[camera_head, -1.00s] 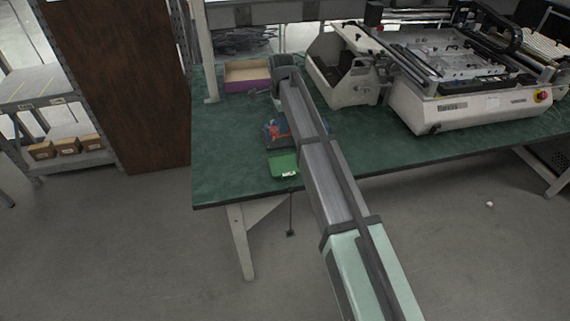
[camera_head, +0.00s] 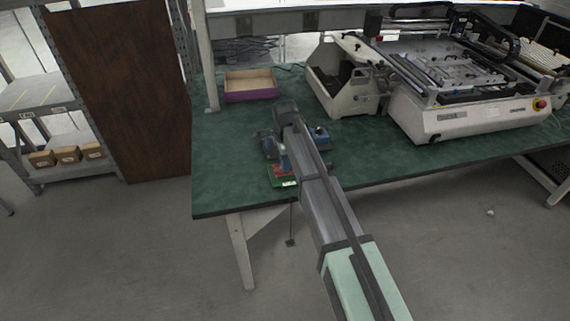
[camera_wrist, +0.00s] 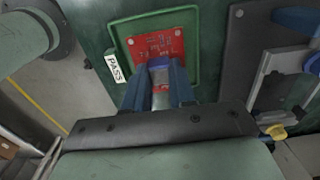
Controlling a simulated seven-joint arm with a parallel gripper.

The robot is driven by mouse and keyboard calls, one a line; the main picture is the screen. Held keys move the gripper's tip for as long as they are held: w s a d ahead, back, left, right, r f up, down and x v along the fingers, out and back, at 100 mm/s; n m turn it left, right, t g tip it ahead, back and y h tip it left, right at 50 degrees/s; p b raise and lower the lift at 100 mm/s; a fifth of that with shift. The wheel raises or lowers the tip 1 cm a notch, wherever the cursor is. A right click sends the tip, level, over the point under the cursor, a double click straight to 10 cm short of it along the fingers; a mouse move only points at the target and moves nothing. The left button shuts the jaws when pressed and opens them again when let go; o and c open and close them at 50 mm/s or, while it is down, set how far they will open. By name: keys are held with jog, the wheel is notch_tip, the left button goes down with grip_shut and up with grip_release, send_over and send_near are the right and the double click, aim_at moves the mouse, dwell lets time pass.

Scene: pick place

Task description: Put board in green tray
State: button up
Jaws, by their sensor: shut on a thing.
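A flat red board (camera_wrist: 155,46) is between the fingertips of my gripper (camera_wrist: 160,76) in the wrist view. My gripper is shut on its near edge. The board lies over the green tray (camera_wrist: 117,29), within its rim outline; I cannot tell whether it touches the tray floor. The tray has a white PASS label (camera_wrist: 114,66) on its left side. In the head view, the red board (camera_head: 279,169) shows beside my arm, above the green tray (camera_head: 279,184) near the table's front edge. My arm hides much of the tray.
A dark fixture with blue parts (camera_head: 320,136) stands just right of the tray. A purple-sided open box (camera_head: 250,96) sits farther back. A large white machine (camera_head: 465,115) fills the right of the green table (camera_head: 225,150). The table's left part is clear.

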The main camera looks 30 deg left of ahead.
jog(key=shift+f, duration=0.4)
jog(key=shift+f, duration=0.1)
jog(key=o, duration=0.9)
notch_tip(320, 180, up, 12)
jog(key=shift+r, duration=0.1)
dwell(0.6)
